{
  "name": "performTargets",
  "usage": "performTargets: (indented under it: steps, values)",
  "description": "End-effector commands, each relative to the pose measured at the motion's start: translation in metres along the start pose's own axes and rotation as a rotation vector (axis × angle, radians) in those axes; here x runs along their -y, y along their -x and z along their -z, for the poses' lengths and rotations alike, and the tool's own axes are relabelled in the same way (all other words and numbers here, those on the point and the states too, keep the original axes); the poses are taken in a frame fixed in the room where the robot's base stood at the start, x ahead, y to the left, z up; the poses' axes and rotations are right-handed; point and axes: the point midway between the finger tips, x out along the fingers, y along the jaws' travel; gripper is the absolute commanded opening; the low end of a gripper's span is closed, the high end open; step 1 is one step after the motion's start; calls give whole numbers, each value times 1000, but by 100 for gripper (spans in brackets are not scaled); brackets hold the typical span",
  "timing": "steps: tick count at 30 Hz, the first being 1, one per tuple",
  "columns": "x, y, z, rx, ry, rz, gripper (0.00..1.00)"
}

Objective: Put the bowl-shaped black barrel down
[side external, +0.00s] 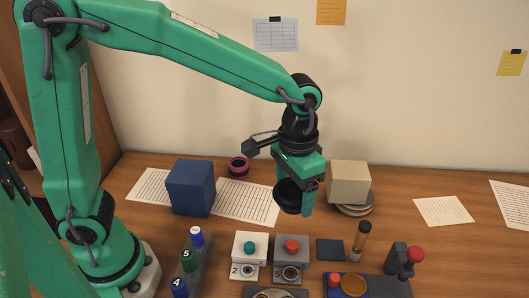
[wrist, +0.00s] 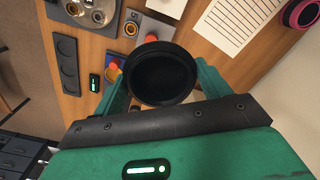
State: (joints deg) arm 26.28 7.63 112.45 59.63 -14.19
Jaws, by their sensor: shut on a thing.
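The bowl-shaped black barrel (side external: 289,197) is in my gripper (side external: 300,200), held above the table in the side external view. In the wrist view the black barrel (wrist: 161,75) shows its round dark opening toward the camera, between the two green fingers of my gripper (wrist: 163,88). My gripper is shut on it. The barrel's underside is hidden in the wrist view.
A blue block (side external: 191,188) stands left, a beige block (side external: 348,183) on grey discs right. A magenta-black ring (side external: 238,167) lies behind. Units with a teal knob (side external: 249,247) and a red knob (side external: 292,246) stand in front. Paper sheets (side external: 250,202) lie flat on the wooden table (side external: 400,185).

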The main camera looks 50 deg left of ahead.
Motion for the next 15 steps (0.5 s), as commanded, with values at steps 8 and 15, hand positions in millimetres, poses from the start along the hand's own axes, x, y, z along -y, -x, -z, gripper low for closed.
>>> performTargets:
  steps: [8,15]
  values:
    - [51,-3,6,4,131,1,51]
    - [110,-2,6,4,285,2,51]
